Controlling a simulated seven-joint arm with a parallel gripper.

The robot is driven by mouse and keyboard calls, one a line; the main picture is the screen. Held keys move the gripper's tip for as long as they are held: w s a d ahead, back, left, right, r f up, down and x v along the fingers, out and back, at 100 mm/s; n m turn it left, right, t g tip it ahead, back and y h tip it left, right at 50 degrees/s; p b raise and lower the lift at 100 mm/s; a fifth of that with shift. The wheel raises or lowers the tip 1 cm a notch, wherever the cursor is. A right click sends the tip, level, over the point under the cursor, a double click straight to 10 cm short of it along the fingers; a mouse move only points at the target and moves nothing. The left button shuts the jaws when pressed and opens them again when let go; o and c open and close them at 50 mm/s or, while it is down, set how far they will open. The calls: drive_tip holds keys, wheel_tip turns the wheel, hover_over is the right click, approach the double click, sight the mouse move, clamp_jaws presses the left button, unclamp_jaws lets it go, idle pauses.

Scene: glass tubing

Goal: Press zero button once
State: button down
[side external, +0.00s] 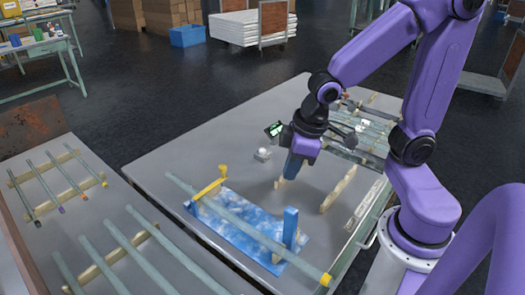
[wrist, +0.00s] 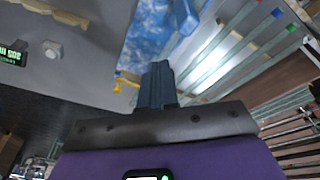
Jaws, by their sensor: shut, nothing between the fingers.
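A small pale box with a round knob, likely the zero button (side external: 262,154), sits on the grey table to the left of my gripper. It shows in the wrist view (wrist: 53,50) at the upper left, beside a dark display with green digits (wrist: 13,53). The display (side external: 274,129) is behind the button in the side view. My gripper (side external: 291,172) is shut and empty, pointing down, to the right of the button and apart from it. In the wrist view its fingers (wrist: 158,80) are together.
A blue-and-white patterned mat (side external: 225,232) lies in front, with a yellow support (side external: 209,187), a blue support (side external: 290,229) and a long glass tube (side external: 245,231) across it. Wooden racks (side external: 338,190) stand to the right. Several tubes lie on the left table.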

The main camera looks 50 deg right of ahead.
drive_tip(key=w+d+f+m+t, duration=0.1)
drive_tip(key=w+d+m+t, duration=0.2)
drive_tip(key=w, duration=0.7)
drive_tip(key=m+t, duration=0.4)
drive_tip(key=m, duration=0.8)
hover_over(265, 151)
wheel_tip(265, 151, down, 8)
drive_tip(key=shift+w+d+r, duration=0.1)
drive_tip(key=shift+f, duration=4.4)
drive_tip(key=shift+f, duration=0.1)
drive_tip(key=shift+f, duration=0.35)
